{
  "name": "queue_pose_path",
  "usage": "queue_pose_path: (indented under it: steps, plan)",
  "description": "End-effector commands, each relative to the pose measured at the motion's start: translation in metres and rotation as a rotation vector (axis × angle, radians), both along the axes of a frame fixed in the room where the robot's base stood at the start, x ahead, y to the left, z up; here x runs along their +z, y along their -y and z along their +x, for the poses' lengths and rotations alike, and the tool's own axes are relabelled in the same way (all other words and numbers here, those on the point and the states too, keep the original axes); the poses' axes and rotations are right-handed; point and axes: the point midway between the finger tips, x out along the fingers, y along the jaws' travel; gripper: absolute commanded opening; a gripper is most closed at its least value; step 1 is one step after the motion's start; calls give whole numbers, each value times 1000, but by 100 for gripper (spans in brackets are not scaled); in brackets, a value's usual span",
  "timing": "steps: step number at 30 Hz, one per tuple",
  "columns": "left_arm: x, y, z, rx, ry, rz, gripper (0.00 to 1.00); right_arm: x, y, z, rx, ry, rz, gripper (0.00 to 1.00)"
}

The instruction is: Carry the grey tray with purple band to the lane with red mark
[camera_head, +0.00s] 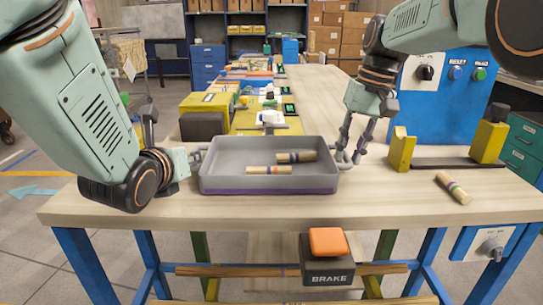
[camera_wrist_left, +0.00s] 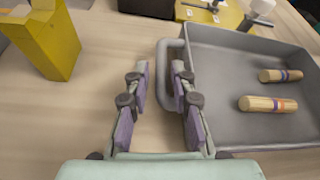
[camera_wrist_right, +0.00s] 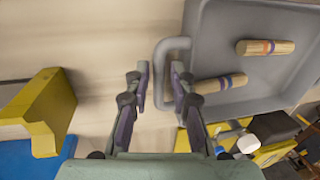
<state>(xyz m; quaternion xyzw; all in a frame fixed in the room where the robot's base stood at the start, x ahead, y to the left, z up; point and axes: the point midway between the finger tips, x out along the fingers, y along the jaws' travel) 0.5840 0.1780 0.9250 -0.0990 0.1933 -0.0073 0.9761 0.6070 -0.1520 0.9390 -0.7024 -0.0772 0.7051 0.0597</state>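The grey tray (camera_head: 222,180) with a purple band along its lower edge stands on the near wooden table, holding two striped turned pieces (camera_head: 296,156) (camera_head: 269,170). My left gripper (camera_head: 197,157) is at its left handle. In the left wrist view the fingers (camera_wrist_left: 160,70) are open, with the handle bar (camera_wrist_left: 165,92) partly between them and partly behind one finger. My right gripper (camera_head: 350,152) is at the right handle. In the right wrist view its fingers (camera_wrist_right: 159,72) are open, with the handle bar (camera_wrist_right: 159,90) between them. I cannot make out a red lane mark.
A loose striped piece (camera_head: 453,188) lies at the right, by a yellow-ended fixture (camera_head: 488,141). A blue control box (camera_head: 440,100) stands behind it. A yellow machine (camera_head: 205,110) is behind the tray. An orange-topped brake button (camera_head: 328,243) is at the front edge. Bare tabletop lies before the tray.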

Motion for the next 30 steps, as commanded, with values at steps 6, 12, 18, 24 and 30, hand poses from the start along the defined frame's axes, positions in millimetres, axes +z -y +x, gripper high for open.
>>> queue_pose_path:
  steps: [6,12,18,24,30]
  plan:
    - [-8,1,21,1,-1,-1,24,-20,-4,1,0,-1,0,23]
    - [-9,1,24,1,0,-1,24,-24,-5,1,0,1,0,23]
    - [-9,1,24,1,0,-1,22,-24,-5,1,-1,1,0,21]
    - [-9,1,24,1,0,-1,5,-24,-5,1,-1,1,0,4]
    - [-9,1,24,1,0,-1,0,-24,-4,1,-1,1,-1,0]
